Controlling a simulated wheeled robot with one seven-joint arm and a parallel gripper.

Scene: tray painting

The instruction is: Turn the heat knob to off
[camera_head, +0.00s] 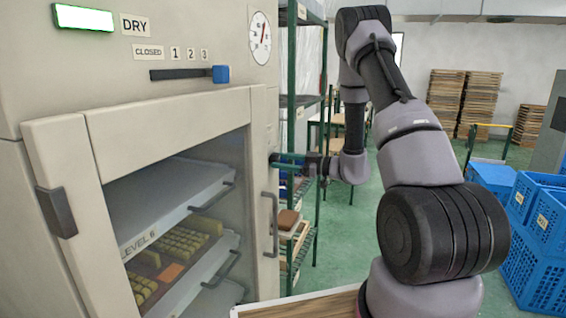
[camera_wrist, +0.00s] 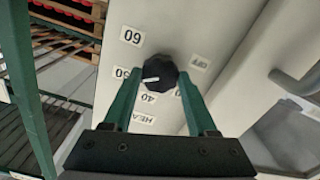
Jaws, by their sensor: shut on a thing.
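The black heat knob (camera_wrist: 158,73) sits on the pale side panel of the dryer cabinet (camera_wrist: 226,50) in the wrist view. Its white pointer mark faces left, towards the 50 label (camera_wrist: 122,72). The OFF label (camera_wrist: 199,63) is to the right of the knob, and the HEAT label (camera_wrist: 141,118) is below it, partly covered. My gripper (camera_wrist: 159,80) is shut on the knob, with one green finger on each side. In the head view, my gripper (camera_head: 277,160) is at the cabinet's right edge, and the knob cannot be made out.
The cabinet's glass door (camera_head: 187,140) is shut, with trays of yellow pieces behind it. A door handle (camera_head: 271,222) stands out close below my gripper. A green shelf rack (camera_head: 322,130) stands behind. Blue crates (camera_head: 540,225) are at the right.

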